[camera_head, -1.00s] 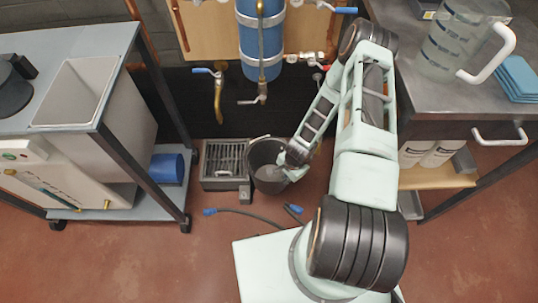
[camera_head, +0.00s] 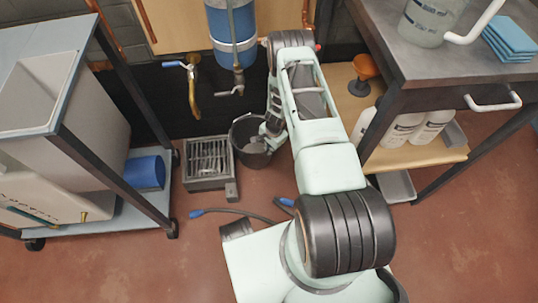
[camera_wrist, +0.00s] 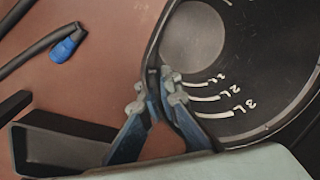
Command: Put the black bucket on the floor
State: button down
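The black bucket (camera_head: 244,134) is upright beside the metal grate, below the blue tank, in the head view. I cannot tell whether its base touches the floor (camera_head: 440,245). My gripper (camera_head: 267,142) is at the bucket's right side, partly hidden by my arm. In the wrist view, the bucket's dark inside (camera_wrist: 255,45) shows white litre marks. The blue fingers of my gripper (camera_wrist: 156,82) stand on either side of the bucket's wall, close together, pinching its rim. The bucket's underside is hidden.
The metal grate (camera_head: 207,157) stands left of the bucket. A hose with blue ends (camera_head: 235,213) lies on the floor in front. A left cart (camera_head: 100,205) and a right workbench (camera_head: 395,62) flank the space. Open floor lies at the lower right.

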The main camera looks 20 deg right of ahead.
aim_at(268, 158)
jog(key=shift+w+f, duration=0.4)
jog(key=shift+f+b, duration=0.7)
jog(key=shift+f, duration=0.75)
jog(key=shift+f+b, duration=0.2)
jog(key=shift+b, duration=0.1)
jog(key=c, duration=2.2)
grip_release()
jog(key=shift+o, duration=0.2)
jog(key=shift+r, duration=0.15)
notch_tip(268, 158, up, 12)
jog(key=s+p, duration=0.1)
jog(key=p, duration=0.3)
jog(key=shift+s+d+p, duration=0.3)
jog(key=shift+d+p, duration=0.1)
jog(key=shift+d, duration=0.05)
